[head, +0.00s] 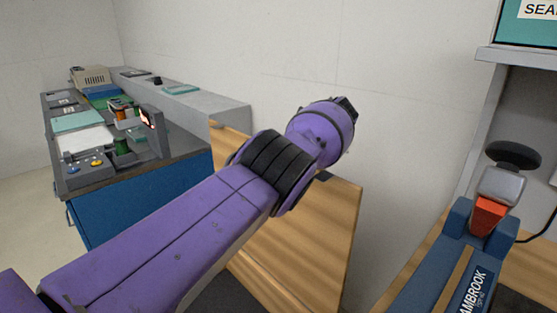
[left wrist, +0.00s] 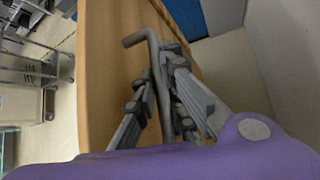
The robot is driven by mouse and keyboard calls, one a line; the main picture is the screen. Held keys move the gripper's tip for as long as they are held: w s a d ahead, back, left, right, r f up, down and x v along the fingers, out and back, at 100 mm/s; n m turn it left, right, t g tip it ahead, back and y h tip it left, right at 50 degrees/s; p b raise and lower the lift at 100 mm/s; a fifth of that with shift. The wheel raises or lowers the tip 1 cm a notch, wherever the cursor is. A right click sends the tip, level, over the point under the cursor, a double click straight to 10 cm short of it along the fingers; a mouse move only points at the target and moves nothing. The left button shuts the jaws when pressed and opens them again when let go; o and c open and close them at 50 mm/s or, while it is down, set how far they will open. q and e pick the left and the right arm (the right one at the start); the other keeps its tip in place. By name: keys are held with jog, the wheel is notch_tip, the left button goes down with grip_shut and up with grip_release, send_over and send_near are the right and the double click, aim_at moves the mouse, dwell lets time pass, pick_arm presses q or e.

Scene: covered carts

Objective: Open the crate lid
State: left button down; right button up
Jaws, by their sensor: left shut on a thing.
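My purple left arm crosses the head view, and its wrist hides the fingers there. In the left wrist view my left gripper (left wrist: 165,95) has its grey fingers shut on a bent grey bar handle (left wrist: 140,37). The bar runs between the fingers, and its hooked end sticks out beyond them. A light wooden panel (left wrist: 105,65) lies behind the gripper. Wooden surfaces (head: 325,230) also show behind the arm in the head view, partly covered by it. I cannot tell which wood is the crate lid or how far it is open. My right gripper is in neither view.
A blue cart (head: 140,200) with a cluttered dark top stands at the left. A blue tool (head: 440,260) with an orange part is at the right, under a shelf (head: 520,55). A pale wall is close behind the arm. A metal rack (left wrist: 35,65) shows in the wrist view.

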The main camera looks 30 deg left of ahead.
pick_arm(q)
jog(key=shift+s+f, duration=0.1)
jog(key=shift+f, duration=0.1)
jog(key=c, duration=1.8)
grip_release()
jog(key=shift+r, duration=0.1)
jog(key=v, duration=0.7)
jog(key=shift+d+r, duration=0.15)
jog(key=shift+d, duration=0.05)
